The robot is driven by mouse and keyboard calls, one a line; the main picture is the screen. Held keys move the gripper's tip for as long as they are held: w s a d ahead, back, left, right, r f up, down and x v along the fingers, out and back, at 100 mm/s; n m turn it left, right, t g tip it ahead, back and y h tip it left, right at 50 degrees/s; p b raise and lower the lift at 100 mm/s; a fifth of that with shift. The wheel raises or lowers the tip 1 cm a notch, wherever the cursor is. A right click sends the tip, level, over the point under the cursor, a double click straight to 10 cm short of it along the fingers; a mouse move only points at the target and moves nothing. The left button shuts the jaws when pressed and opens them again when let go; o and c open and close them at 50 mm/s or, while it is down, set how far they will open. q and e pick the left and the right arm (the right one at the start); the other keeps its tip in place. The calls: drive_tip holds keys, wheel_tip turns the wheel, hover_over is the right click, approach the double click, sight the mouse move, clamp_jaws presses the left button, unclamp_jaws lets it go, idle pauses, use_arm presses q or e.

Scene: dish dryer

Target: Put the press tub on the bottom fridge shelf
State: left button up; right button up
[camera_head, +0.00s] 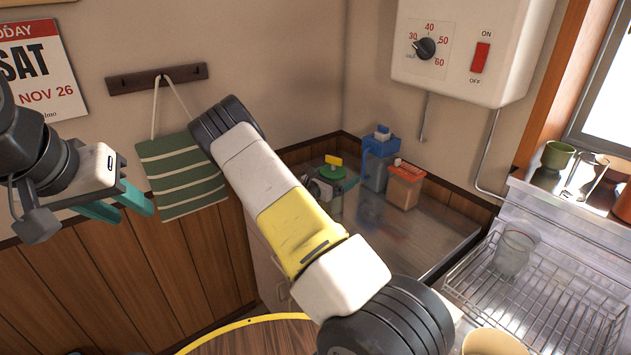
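Several lidded tubs stand on the metal counter in the back corner: a blue one (377,165), an orange one (404,187) and one with a round green lid and yellow tab (332,171). I cannot tell which is the press tub. My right gripper (338,187) is at the green-lidded tub, partly hidden by my own arm. Its teal finger shows beside the lid, but its grip is unclear. My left gripper (124,208) is at the left, fingers apart and empty, in front of the wall. No fridge shelf is in view.
A wire dish rack (540,310) with a clear glass (514,250) stands at the right. A green cup (558,155) is on the ledge above. A yellow-rimmed round wooden top (250,335) is at the bottom.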

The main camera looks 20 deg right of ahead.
drive_tip(key=c, duration=1.8)
drive_tip(key=shift+r, duration=0.1)
drive_tip(key=shift+c, duration=1.4)
